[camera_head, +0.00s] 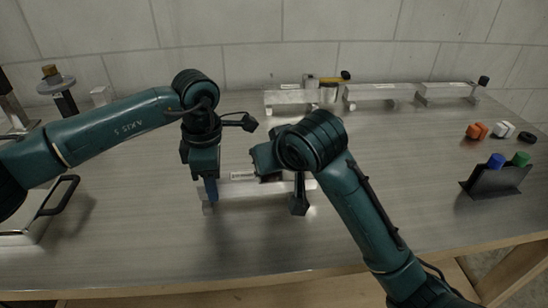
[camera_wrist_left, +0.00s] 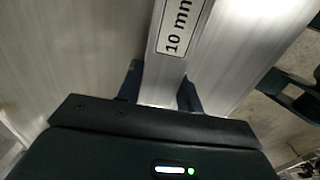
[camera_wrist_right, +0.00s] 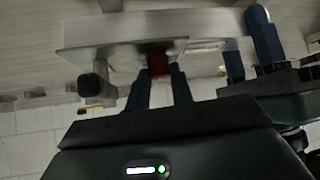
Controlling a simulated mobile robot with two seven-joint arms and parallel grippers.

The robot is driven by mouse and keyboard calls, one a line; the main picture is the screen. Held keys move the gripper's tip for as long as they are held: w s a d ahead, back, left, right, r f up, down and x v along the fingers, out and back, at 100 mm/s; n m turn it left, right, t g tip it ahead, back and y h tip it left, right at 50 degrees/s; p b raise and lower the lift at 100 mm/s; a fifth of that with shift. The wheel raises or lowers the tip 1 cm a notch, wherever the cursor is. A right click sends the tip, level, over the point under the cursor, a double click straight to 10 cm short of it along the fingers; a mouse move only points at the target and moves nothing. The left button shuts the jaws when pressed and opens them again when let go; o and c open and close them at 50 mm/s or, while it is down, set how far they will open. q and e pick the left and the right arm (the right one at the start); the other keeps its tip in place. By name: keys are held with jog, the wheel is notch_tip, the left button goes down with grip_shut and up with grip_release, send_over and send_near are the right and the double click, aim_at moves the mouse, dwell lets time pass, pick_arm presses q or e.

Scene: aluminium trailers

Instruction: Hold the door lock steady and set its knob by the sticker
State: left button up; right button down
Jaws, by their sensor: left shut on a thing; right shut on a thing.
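The door lock, an aluminium bar (camera_head: 245,192), lies on the bench in front of me. Its white sticker reading "10 mm" shows in the left wrist view (camera_wrist_left: 180,25); the text is cut at the frame edge. My left gripper (camera_head: 211,190) is shut on the bar near its left end, with a finger on each side (camera_wrist_left: 160,88). My right gripper shows in the right wrist view (camera_wrist_right: 160,82); it is shut on the dark red knob (camera_wrist_right: 158,64) of the lock. The knob's setting cannot be read. In the head view my right arm hides the knob.
Several similar aluminium bars (camera_head: 380,92) stand along the back by the wall. A dark rack (camera_head: 495,182) with blue and green knobs is at right, near orange (camera_head: 476,131), white and black pieces. A tray with a black handle (camera_head: 60,196) is at left. The front bench strip is clear.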

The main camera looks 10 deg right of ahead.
dwell(0.4)
jog(key=c, duration=1.2)
grip_release()
jog(key=v, duration=1.2)
jog(key=shift+s, duration=0.1)
